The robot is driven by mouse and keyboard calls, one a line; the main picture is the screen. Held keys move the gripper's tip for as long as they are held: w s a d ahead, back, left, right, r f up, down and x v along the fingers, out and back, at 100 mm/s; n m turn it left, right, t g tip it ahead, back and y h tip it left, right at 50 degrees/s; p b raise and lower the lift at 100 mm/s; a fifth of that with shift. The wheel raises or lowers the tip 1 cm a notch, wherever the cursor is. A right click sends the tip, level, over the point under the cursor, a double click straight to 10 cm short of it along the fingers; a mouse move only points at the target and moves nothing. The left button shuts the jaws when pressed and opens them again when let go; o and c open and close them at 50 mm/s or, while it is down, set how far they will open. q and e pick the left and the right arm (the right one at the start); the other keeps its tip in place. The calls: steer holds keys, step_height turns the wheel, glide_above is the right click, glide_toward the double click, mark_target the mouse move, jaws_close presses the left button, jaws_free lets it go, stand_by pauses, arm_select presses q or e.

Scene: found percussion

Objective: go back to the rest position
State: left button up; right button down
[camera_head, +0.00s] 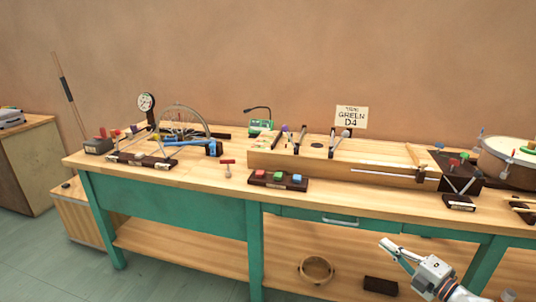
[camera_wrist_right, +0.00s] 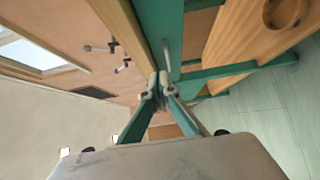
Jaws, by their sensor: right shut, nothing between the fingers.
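My right gripper (camera_head: 388,245) is in the lower right of the head view, in front of the workbench and below the level of its top. Its fingers are together with nothing between them. In the right wrist view the right gripper (camera_wrist_right: 160,88) shows its two fingertips meeting, with the green bench front behind them. My left gripper is in neither view. The workbench (camera_head: 210,180) has a wooden top and green legs, and my right gripper appears apart from it.
On the bench stand a bicycle wheel (camera_head: 183,122), a block with coloured pads (camera_head: 278,180), a long wooden box (camera_head: 345,165) and a drum (camera_head: 508,163). The lower shelf holds a wooden ring (camera_head: 316,281) and a dark block (camera_head: 380,286). Floor at front left is clear.

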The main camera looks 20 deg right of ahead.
steer(key=s+a+f+m+g+h, duration=0.7)
steer(key=s+a+f, duration=0.4)
steer(key=s+f, duration=0.45)
steer(key=s+a+r+m+g+h, duration=0.1)
steer(key=s+a+m+g, duration=0.2)
steer(key=s, duration=0.9)
steer(key=s+a+r+m+g+h, duration=0.1)
steer(key=s+a+m+g, duration=0.25)
steer(key=s, duration=0.85)
steer(key=w+a+m+t+y, duration=0.2)
steer(key=w+a+t+y, duration=0.65)
steer(key=a, duration=0.75)
arm_select(q)
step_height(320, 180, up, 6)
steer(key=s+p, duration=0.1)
steer(key=p, duration=1.2)
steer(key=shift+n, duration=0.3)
arm_select(e)
steer(key=shift+m+g+h, duration=0.45)
steer(key=shift+g+h, duration=0.2)
steer(key=shift+g, duration=0.25)
steer(key=r, duration=0.4)
steer(key=d+r, duration=0.1)
steer(key=r, duration=0.1)
steer(key=shift+w, duration=0.25)
